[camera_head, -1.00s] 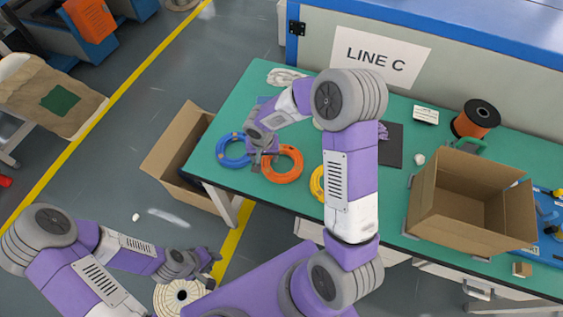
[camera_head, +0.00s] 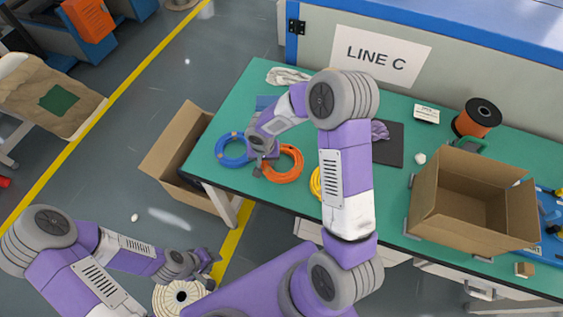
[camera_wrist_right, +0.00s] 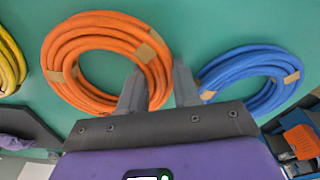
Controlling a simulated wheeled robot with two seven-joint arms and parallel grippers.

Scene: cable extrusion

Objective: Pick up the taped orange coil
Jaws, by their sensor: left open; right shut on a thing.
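The orange coil (camera_head: 291,175), with tan tape bands, lies on the green table near its front edge. It also shows in the right wrist view (camera_wrist_right: 85,30). My right gripper (camera_head: 260,168) is shut on the coil's side. In the right wrist view its fingers (camera_wrist_right: 159,90) straddle the coil's strands, one in the coil's opening and one outside, beside the blue coil. My left gripper (camera_head: 214,266) is open and empty, low over the floor and away from the table.
A blue coil (camera_head: 229,153) lies close beside the orange one. A yellow coil (camera_head: 315,183) is partly hidden by my right arm. An open cardboard box (camera_head: 470,205) stands on the table's right, and another (camera_head: 172,150) on the floor.

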